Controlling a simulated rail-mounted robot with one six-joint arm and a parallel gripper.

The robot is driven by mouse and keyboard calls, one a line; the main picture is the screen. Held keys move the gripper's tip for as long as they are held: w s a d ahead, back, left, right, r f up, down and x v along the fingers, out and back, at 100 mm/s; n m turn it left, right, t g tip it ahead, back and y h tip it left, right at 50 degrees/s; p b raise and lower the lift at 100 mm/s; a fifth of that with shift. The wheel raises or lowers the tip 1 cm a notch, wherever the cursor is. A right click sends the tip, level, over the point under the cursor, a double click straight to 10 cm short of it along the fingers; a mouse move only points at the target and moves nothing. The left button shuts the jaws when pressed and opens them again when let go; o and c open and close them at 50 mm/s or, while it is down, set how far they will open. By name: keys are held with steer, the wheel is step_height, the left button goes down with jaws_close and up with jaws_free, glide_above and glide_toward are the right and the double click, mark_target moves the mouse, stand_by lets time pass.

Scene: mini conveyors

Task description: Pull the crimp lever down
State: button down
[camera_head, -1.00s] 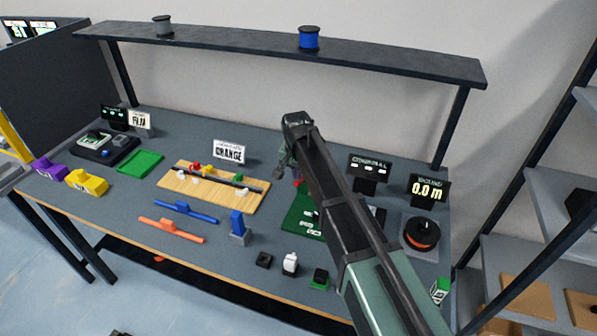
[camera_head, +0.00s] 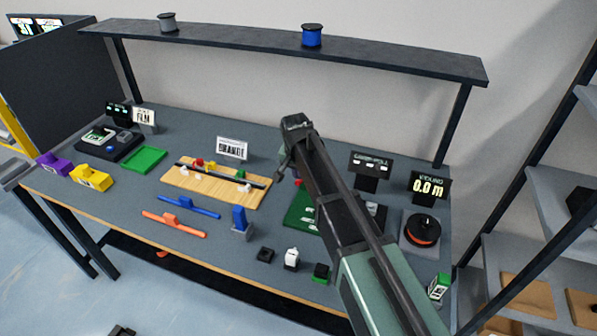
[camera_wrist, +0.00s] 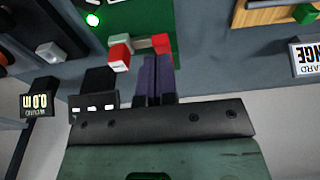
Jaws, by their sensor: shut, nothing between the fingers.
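In the wrist view, my gripper (camera_wrist: 157,66) has its two dark purple fingers side by side, shut and empty. Just beyond the fingertips is a red and grey part, apparently the crimp lever (camera_wrist: 161,44), with a grey bar between two red pieces. The fingertips are very close to its right red piece; I cannot tell whether they touch. In the head view the green board (camera_head: 300,211) is partly hidden behind my arm, and the fingertips are not clearly visible.
Small black displays (camera_head: 371,163) and (camera_head: 429,187) stand to the right, with an orange-and-black spool (camera_head: 422,231) in front. A wooden board (camera_head: 207,200) with pegs lies to the left. Small blocks and a white bottle (camera_head: 291,258) stand near the front edge.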

steer(key=r+p, duration=0.1)
steer(key=w+r+p, duration=0.1)
steer(key=r+p, duration=0.3)
steer(key=shift+w+d+r, duration=0.15)
steer(key=shift+w+d, duration=0.05)
steer(key=shift+w, duration=0.1)
step_height(320, 180, up, 8)
steer(key=s+p, duration=0.2)
steer(key=p, duration=0.6)
steer(key=shift+a+r, duration=0.15)
steer(key=shift+a, duration=0.15)
